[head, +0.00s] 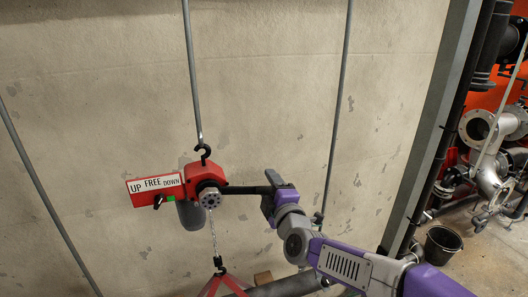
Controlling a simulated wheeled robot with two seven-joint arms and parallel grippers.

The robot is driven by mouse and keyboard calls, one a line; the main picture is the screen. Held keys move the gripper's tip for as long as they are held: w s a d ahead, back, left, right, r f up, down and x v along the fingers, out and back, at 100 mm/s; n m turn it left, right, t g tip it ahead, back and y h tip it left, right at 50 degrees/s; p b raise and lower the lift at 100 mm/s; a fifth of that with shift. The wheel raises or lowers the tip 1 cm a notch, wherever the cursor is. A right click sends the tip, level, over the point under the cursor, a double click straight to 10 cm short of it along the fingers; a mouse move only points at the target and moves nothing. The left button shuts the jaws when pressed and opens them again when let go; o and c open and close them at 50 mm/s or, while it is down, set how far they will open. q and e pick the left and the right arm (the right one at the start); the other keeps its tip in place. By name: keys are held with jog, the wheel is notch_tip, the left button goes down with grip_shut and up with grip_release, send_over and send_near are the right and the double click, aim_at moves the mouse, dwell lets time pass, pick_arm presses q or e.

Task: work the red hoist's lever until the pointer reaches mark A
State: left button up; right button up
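The red hoist (205,172) hangs by a black hook from a grey rod in front of the concrete wall. The black lever (243,190) points right, about level. My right gripper (270,193) is at the lever's outer end and looks shut on it; the gripper hides the tip. A chain (212,232) runs down from the hoist to a hook and red sling (221,284). I see no pointer or mark A. My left gripper is not in view.
A grey pipe (291,287) lies at the bottom edge, below my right arm. Other thin rods (338,110) hang left and right of the hoist. A grey column (430,130), a black bucket (441,245) and flanged pipework (490,150) stand at the right.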

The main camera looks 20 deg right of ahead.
notch_tip(320, 180, up, 3)
jog(key=shift+f+n+p, duration=0.1)
jog(key=shift+n+p, duration=0.3)
jog(key=shift+p, duration=0.8)
jog(key=shift+d+r+b, duration=0.1)
jog(key=shift+r+b, duration=0.2)
jog(key=shift+b, duration=0.05)
jog(key=shift+r+n, duration=0.2)
jog(key=shift+n, duration=0.1)
jog(key=shift+r, duration=0.1)
jog(key=shift+n, duration=0.8)
jog(key=shift+a+r, duration=0.25)
jog(key=shift+r, duration=0.75)
jog(key=shift+a+r, duration=0.25)
jog(key=shift+r, duration=0.75)
jog(key=shift+f, duration=0.15)
